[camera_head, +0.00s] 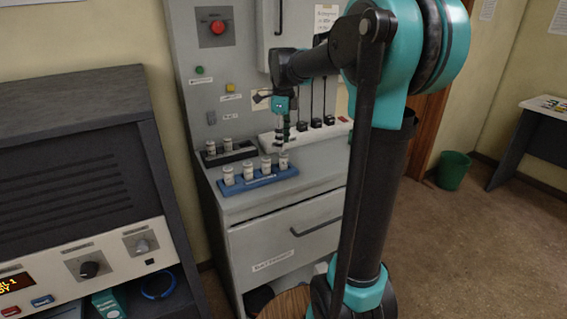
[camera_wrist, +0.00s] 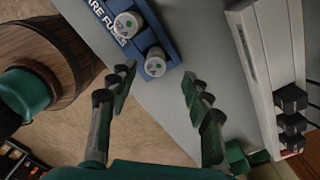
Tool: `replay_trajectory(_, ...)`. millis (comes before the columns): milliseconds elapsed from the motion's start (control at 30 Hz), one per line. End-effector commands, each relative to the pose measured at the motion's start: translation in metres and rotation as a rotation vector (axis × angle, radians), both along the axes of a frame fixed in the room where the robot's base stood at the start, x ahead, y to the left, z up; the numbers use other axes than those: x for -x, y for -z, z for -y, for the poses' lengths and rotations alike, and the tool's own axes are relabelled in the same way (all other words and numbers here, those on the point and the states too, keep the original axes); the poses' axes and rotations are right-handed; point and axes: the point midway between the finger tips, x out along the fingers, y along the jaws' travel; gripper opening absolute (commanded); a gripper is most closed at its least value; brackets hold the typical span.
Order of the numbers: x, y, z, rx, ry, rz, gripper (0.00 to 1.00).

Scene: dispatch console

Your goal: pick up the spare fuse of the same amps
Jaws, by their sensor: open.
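A blue rack (camera_head: 262,181) holds several upright white fuses on the cabinet ledge. In the wrist view the blue rack (camera_wrist: 172,47) carries lettering partly cut off, reading "ARE FUSES". My gripper (camera_head: 283,146) points down over the right end of the blue rack, above the rightmost fuse (camera_head: 284,161). In the wrist view my gripper (camera_wrist: 160,84) is open, with nothing between its fingers.
A black rack (camera_head: 230,155) with more fuses stands behind the blue one. A white strip (camera_head: 309,134) with black plugs and cords lies behind and right of my gripper. A grey console (camera_head: 75,160) stands at the left. Bare ledge lies right of the blue rack.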

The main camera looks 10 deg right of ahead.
Motion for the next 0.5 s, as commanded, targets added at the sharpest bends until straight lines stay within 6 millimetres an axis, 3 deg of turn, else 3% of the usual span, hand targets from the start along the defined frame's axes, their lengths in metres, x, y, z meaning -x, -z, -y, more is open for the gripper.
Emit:
replay_trajectory(233,0.002,0.017,0.0,0.0,0.0,0.0,0.5)
replay_trajectory(500,0.006,0.053,-0.001,0.0,0.0,0.0,0.5)
